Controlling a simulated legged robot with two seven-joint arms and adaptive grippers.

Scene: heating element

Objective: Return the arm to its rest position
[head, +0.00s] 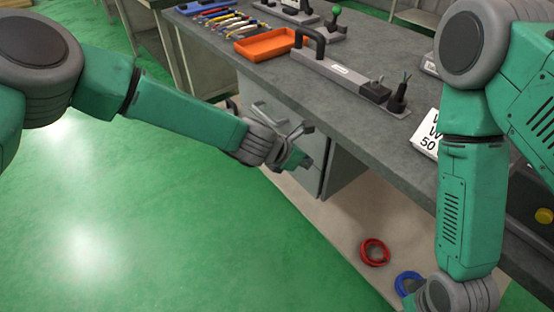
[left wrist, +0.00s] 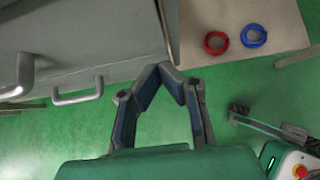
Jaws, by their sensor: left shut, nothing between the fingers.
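My left arm reaches in from the left in the head view. Its gripper (head: 305,145) hangs in front of the grey workbench (head: 350,110), beside the cabinet drawers. In the left wrist view the gripper's fingers (left wrist: 168,72) meet at the tips, with nothing between them. My right arm (head: 470,210) hangs down at the right of the head view. Its gripper is cut off below the frame.
Drawer handles (left wrist: 78,97) stick out close to the left gripper. A red ring (head: 375,251) and a blue ring (head: 408,283) lie on the low shelf. An orange tray (head: 268,46) and a long handled device (head: 335,72) sit on the bench. Green floor at left is clear.

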